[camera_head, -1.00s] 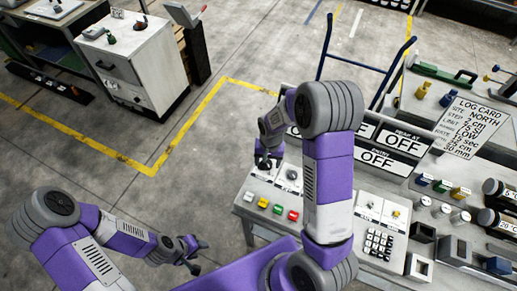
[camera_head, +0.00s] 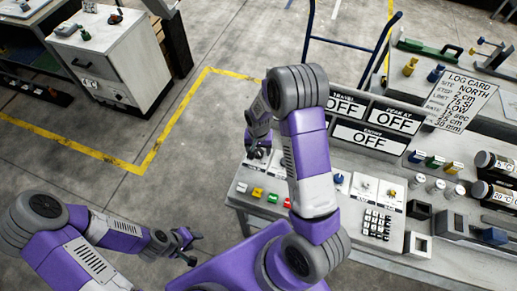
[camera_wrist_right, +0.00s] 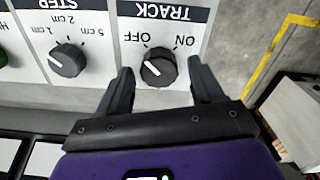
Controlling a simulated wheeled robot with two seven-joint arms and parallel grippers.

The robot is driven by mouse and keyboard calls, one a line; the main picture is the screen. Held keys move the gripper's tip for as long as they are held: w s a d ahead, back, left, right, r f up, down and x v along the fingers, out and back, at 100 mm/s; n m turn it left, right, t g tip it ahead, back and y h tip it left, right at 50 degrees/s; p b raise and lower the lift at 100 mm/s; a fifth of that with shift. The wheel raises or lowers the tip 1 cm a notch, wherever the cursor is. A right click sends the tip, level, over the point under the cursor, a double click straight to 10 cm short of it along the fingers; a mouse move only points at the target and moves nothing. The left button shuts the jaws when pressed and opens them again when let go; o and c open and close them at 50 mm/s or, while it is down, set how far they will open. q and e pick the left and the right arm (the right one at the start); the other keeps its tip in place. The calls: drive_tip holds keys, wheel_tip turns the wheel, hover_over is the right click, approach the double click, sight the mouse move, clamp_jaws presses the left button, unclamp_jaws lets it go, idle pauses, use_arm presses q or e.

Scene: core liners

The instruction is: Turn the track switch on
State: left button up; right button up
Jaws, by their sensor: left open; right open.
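The track switch (camera_wrist_right: 158,68) is a black round knob under the TRACK label in the right wrist view, which shows the panel upside down. Its white mark points toward the OFF side, away from ON. My right gripper (camera_wrist_right: 160,78) is open, with one finger on each side of the knob; I cannot tell whether they touch it. In the head view my right gripper (camera_head: 258,153) is over the console's left end, and the knob is hidden there. My left gripper (camera_head: 189,246) is open and empty, over the floor left of the console.
A STEP knob (camera_wrist_right: 68,60) sits beside the track switch. Coloured buttons (camera_head: 257,193) and a keypad (camera_head: 377,223) are on the console. OFF display signs (camera_head: 369,138) stand behind. A white cabinet (camera_head: 115,65) stands at the far left; the floor between is clear.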

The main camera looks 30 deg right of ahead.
drive_tip(key=c, duration=1.1)
drive_tip(key=shift+o, duration=0.2)
drive_tip(key=shift+m, duration=0.4)
drive_tip(key=m, duration=0.2)
drive_tip(key=shift+m, duration=0.4)
drive_tip(key=m, duration=0.3)
drive_tip(key=shift+s+d+r+m+p, duration=0.1)
drive_tip(key=shift+m+p, duration=0.25)
drive_tip(key=shift+m, duration=0.05)
drive_tip(key=m+p, duration=0.2)
drive_tip(key=m, duration=0.3)
drive_tip(key=shift+s, duration=0.1)
drive_tip(key=m+p, duration=0.2)
drive_tip(key=m, duration=0.3)
drive_tip(key=shift+p, duration=0.3)
drive_tip(key=shift+s+m, duration=0.1)
drive_tip(key=shift+m, duration=0.3)
